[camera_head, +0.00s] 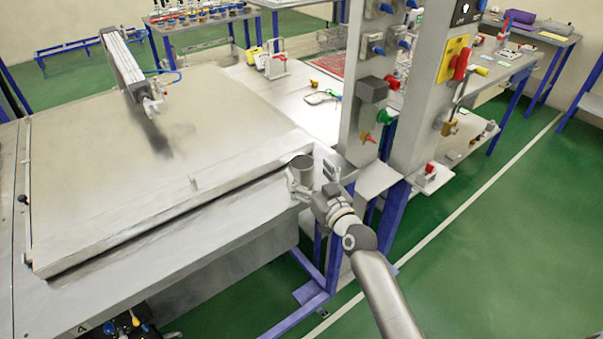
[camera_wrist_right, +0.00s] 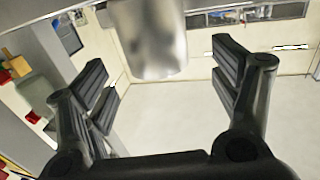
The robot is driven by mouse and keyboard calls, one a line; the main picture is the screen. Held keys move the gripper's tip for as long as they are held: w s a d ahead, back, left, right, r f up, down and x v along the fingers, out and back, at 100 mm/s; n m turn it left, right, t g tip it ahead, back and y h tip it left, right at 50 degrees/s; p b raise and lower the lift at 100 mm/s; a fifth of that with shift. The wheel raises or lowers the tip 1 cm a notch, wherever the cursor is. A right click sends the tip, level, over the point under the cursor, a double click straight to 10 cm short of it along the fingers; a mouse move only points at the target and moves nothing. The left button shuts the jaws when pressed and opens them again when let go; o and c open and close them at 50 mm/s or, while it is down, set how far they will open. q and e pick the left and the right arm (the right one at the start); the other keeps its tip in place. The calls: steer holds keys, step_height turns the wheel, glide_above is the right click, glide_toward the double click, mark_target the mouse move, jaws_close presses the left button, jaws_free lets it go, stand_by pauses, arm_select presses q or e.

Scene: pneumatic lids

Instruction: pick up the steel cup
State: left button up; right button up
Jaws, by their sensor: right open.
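The steel cup (camera_head: 301,171) is a small grey metal cylinder. In the head view it stands upright at the near right corner of the large grey bench. In the right wrist view the cup (camera_wrist_right: 150,42) shows at the top, in front of the fingers and roughly midway between them. My right gripper (camera_head: 306,186) comes in from the lower right, close to the cup. In the right wrist view my right gripper (camera_wrist_right: 165,85) has its black fingers spread apart, with clear space beside the cup. My left gripper does not show in either view.
A flat raised lid (camera_head: 130,130) covers most of the bench. Grey posts (camera_head: 420,100) with coloured valves and knobs rise just behind and right of the cup. A piston-like arm (camera_head: 125,65) stands over the lid's far part. Green floor is open at right.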

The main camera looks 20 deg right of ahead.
mark_target(297, 158)
steer(key=w, duration=0.5)
steer(key=shift+a+f+p, duration=0.1)
steer(key=shift+a+p, duration=0.2)
steer(key=shift+p, duration=0.05)
steer(key=shift+s, duration=0.1)
steer(key=c, duration=1.1)
steer(key=shift+c, duration=0.2)
